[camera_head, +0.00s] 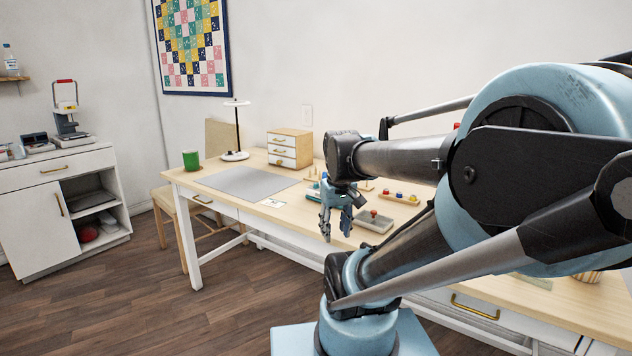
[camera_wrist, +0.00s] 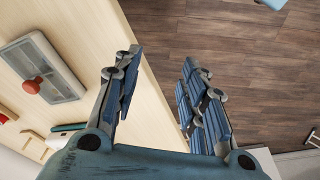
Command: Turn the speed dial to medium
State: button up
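A grey box (camera_head: 376,224) with a small red knob (camera_head: 374,213) on top lies on the table, just right of my gripper in the head view. The grey box (camera_wrist: 62,84) and its red knob (camera_wrist: 32,85) also show at the left of the wrist view. I cannot read any markings that would confirm this knob as the speed dial. My gripper (camera_head: 336,226) points down near the table's front edge. In the wrist view my gripper (camera_wrist: 157,68) has its blue-padded fingers apart with nothing between them, over the table edge and floor. It is apart from the knob.
A tray of coloured pieces (camera_head: 399,197) lies behind the grey box. The wooden floor (camera_head: 130,300) at left is clear.

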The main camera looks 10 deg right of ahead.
jog(key=w+r+n+g, duration=0.1)
jog(key=w+r+n, duration=0.2)
jog(key=w+r, duration=0.5)
jog(key=w+r+n, duration=0.3)
jog(key=w+r, duration=0.3)
jog(key=w, duration=0.4)
notch_tip(320, 180, up, 4)
jog(key=n+g, duration=0.1)
jog(key=n, duration=0.4)
send_over(316, 183)
notch_tip(316, 183, down, 17)
jog(key=shift+w+r, duration=0.1)
jog(key=shift+r, duration=0.1)
grip_shut()
